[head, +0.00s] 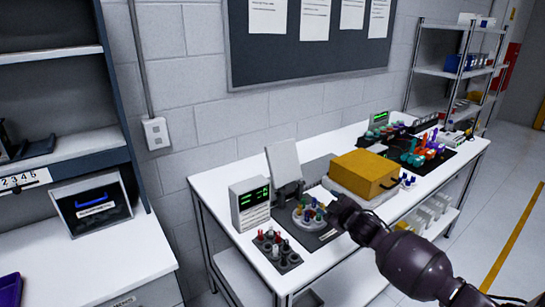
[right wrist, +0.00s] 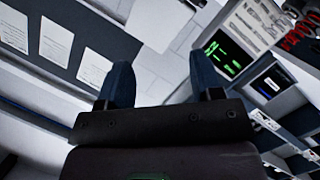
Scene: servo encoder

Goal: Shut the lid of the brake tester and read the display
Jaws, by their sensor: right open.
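The tester-like unit on the white bench has a grey display box (head: 250,205) with lit green digits, too small to read. A pale grey lid (head: 284,163) stands raised behind a round rotor (head: 309,214) holding several coloured pieces. I take this as the brake tester. My right gripper (head: 342,210) is just right of the rotor, apart from the raised lid; its fingers are hard to make out there. In the right wrist view my right gripper (right wrist: 160,66) is open and empty, with dark panels bearing green digits (right wrist: 228,55) beyond it. My left gripper is not in view.
A dark rack (head: 277,250) with small capped pieces stands at the bench's front left. A yellow-topped box (head: 364,172) stands right of the rotor. More coloured items (head: 423,150) crowd the far end. A shelf unit (head: 50,160) stands left, across a gap.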

